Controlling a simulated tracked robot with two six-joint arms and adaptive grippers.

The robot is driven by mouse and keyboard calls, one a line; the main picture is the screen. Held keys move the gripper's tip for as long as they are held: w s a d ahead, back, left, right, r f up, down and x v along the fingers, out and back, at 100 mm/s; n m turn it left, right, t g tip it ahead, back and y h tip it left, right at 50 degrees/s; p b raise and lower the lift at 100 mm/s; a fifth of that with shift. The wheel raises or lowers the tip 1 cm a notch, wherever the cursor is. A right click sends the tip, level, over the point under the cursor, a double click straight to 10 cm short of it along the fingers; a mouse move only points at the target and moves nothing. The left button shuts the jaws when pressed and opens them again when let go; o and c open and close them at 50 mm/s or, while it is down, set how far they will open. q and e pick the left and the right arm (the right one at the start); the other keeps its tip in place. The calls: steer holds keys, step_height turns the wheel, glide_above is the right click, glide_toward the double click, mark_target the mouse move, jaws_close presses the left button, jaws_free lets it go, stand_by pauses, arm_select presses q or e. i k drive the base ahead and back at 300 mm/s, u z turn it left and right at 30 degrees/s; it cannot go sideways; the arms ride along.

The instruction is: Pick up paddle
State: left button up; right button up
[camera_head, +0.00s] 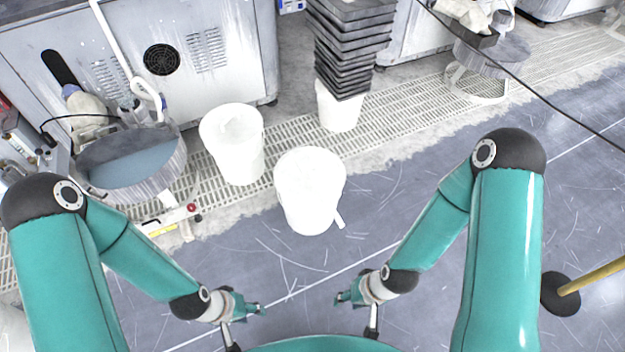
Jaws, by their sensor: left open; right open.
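I cannot pick out a paddle for certain. A white bucket (308,185) stands on the floor ahead of me, with a short white piece (340,219) sticking out at its lower right; I cannot tell whether that piece is a spout or a handle. The bucket's inside is too bright to read. My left gripper (256,308) is open and empty, low in the picture, nearer to me than the bucket. My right gripper (343,298) is open and empty to its right. Neither touches anything.
Another white bucket (234,145) stands behind left. A stack of dark trays (348,45) rests on a white bucket (340,108). A round tub (130,170) on a stand is at left. A black disc with a yellow pole (560,293) is at right. The blue-grey floor between is clear.

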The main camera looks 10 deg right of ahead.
mark_target(306, 165)
steer(key=u, duration=0.05)
steer(key=i, duration=0.9)
steer(key=z, duration=0.1)
